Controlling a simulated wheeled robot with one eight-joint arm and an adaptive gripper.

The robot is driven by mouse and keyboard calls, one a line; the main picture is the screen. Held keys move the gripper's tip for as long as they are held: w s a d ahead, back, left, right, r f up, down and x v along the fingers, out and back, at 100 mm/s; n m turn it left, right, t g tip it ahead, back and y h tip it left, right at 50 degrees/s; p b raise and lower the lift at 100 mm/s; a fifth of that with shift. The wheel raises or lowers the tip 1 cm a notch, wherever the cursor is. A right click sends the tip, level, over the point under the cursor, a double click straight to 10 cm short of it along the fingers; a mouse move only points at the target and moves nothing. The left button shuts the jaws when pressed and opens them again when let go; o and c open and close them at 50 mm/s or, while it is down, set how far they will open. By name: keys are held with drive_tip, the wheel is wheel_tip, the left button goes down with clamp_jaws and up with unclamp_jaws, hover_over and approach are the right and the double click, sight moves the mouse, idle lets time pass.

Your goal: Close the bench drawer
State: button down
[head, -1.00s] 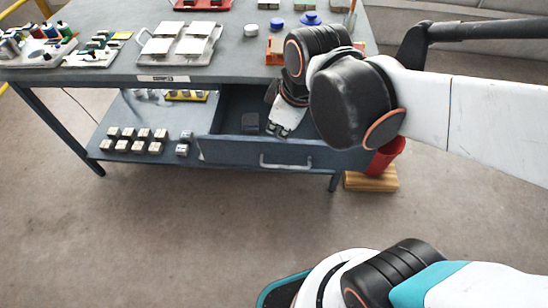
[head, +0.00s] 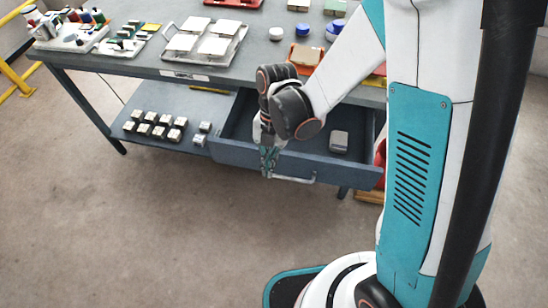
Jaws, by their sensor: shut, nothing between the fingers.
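The bench drawer (head: 335,172) is blue-grey and stands pulled out from under the right part of the bench. Its silver bar handle (head: 296,180) is on the front panel. A small grey block (head: 339,141) lies inside the drawer on the right. My gripper (head: 267,172) points down at the drawer front, by the left end of the handle. Its fingers are shut with nothing between them. I cannot tell whether they touch the front panel or the handle. My wrist hides part of the drawer's inside.
The bench top (head: 140,62) holds a tray of white tiles (head: 205,47), bottles and small containers. Several small blocks (head: 155,124) stand on the lower shelf left of the drawer. A red bin, partly hidden by my arm, stands right of the bench. The floor in front is clear.

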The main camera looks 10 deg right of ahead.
wheel_tip(320, 180, down, 9)
drive_tip(key=b, duration=0.4)
drive_tip(key=shift+w+d, duration=0.15)
drive_tip(key=shift+w, duration=0.15)
drive_tip(key=shift+f, duration=0.1)
